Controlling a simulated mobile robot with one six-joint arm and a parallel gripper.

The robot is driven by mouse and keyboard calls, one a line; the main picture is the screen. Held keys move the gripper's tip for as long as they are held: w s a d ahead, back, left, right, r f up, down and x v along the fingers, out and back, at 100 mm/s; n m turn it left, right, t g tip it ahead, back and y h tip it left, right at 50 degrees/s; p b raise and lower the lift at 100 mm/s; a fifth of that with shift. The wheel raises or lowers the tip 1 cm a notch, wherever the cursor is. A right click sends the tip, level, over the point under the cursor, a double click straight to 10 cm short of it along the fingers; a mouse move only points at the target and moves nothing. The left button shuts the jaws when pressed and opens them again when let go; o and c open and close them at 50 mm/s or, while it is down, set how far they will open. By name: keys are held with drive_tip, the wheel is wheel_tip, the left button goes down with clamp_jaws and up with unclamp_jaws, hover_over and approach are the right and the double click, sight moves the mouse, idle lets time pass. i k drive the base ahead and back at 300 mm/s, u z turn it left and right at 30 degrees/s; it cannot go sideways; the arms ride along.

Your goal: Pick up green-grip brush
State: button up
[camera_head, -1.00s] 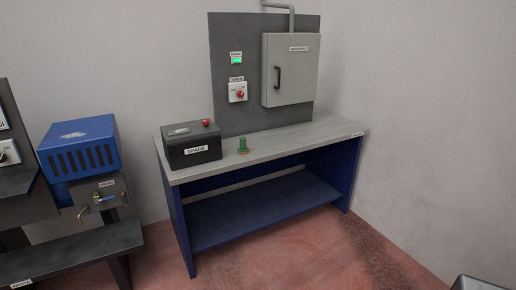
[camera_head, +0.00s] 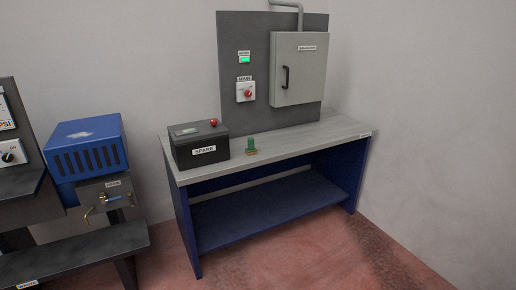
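A small green object (camera_head: 251,144), which looks like the green-grip brush, stands on the grey bench top (camera_head: 310,136). It is just right of a black box labelled SPARE (camera_head: 200,148), with a small gap between them. It is small in the view, so its bristles cannot be made out clearly. My gripper is not in view.
The bench has blue side panels (camera_head: 187,232) and a lower shelf (camera_head: 265,208). A grey cabinet (camera_head: 298,70) and a red-knob switch (camera_head: 246,92) are on a dark panel behind. A blue machine (camera_head: 85,147) stands left. The reddish floor (camera_head: 300,255) in front is clear.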

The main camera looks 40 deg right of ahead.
sight(250, 150)
drive_tip(key=u, duration=0.05)
drive_tip(key=i, duration=1)
drive_tip(key=z, duration=0.05)
